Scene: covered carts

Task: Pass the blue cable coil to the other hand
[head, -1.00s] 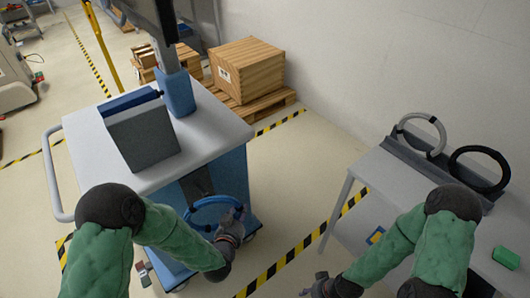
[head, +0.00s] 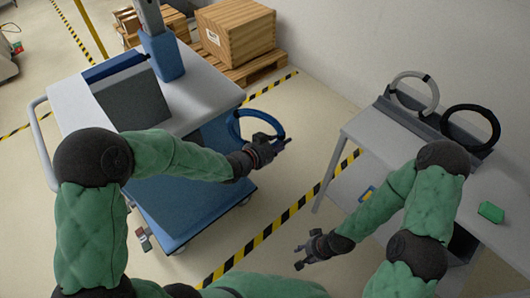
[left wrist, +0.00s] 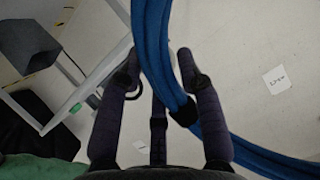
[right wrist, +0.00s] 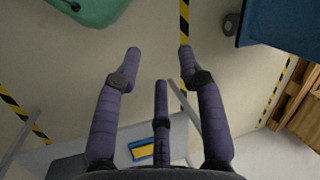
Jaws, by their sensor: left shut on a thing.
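The blue cable coil (head: 240,120) is a ring held up beside the cart's right side in the head view. My left gripper (head: 283,142) is shut on it at its lower right part. In the left wrist view the blue coil (left wrist: 155,60) passes between the fingers (left wrist: 160,70), with a dark band round it. My right gripper (head: 304,256) is lower and to the right, apart from the coil. In the right wrist view its fingers (right wrist: 158,55) are spread wide with nothing between them.
A white and blue cart (head: 205,95) stands at left with a grey box (head: 133,103). The grey table (head: 375,130) at right bears a white coil (head: 432,90), a black coil (head: 493,118) and a green item (head: 491,212). A wooden crate (head: 238,35) stands behind. Floor between cart and table is clear.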

